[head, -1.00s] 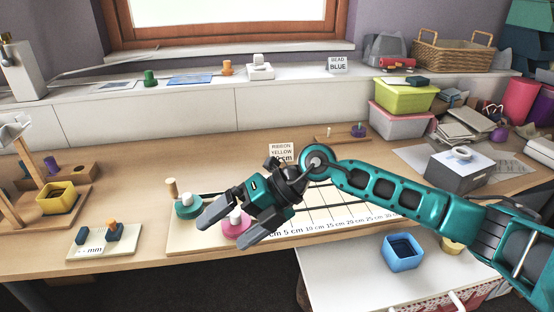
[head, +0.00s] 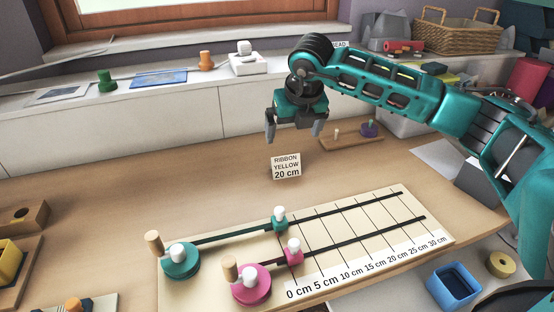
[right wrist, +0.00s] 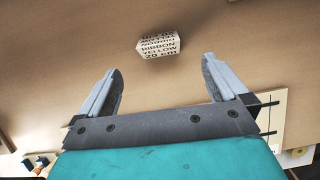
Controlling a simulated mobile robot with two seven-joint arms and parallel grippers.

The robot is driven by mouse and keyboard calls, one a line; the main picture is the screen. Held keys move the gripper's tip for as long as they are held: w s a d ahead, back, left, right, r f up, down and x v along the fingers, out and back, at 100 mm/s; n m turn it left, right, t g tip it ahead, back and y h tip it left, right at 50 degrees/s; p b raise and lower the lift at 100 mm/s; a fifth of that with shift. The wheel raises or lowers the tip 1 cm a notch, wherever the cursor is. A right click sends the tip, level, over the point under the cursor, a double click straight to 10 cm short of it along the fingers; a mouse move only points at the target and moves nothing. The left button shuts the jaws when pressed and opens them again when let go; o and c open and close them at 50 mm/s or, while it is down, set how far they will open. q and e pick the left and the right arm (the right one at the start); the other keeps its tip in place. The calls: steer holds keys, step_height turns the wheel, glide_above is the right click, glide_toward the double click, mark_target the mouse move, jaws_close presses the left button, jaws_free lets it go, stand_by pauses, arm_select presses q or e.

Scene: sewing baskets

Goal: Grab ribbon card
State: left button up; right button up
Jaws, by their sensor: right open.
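The ribbon card (head: 286,166) is a small cream card lettered "RIBBON YELLOW 20 cm". It stands upright on the wooden table behind the measuring board. My right gripper (head: 294,136) is open and empty, pointing down above and a little behind the card in the head view. In the right wrist view the card (right wrist: 158,45) lies ahead of the two spread fingers (right wrist: 162,88), apart from both. My left gripper is not in view.
The measuring board (head: 375,213) with teal and pink spools and two slider rails lies in front of the card. A small wooden peg board (head: 350,142) is to the right. The table left of the card is clear.

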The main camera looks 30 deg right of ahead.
mark_target(286, 158)
steer(key=x, duration=0.3)
steer(key=b+x, duration=0.1)
steer(key=x, duration=0.2)
steer(key=shift+s+f, duration=0.1)
steer(key=shift+s, duration=0.1)
steer(key=x, duration=0.1)
steer(key=b+x, duration=0.1)
steer(key=x, duration=0.3)
steer(key=shift+w+a+f, duration=0.1)
steer(key=shift+a+f, duration=0.2)
steer(key=shift+w+f, duration=0.1)
steer(key=shift+f, duration=0.05)
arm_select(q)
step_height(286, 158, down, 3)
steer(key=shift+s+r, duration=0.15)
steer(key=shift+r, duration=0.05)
arm_select(e)
steer(key=shift+c, duration=0.3)
steer(key=c, duration=0.9)
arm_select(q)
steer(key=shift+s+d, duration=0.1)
arm_select(e)
steer(key=shift+o, duration=0.2)
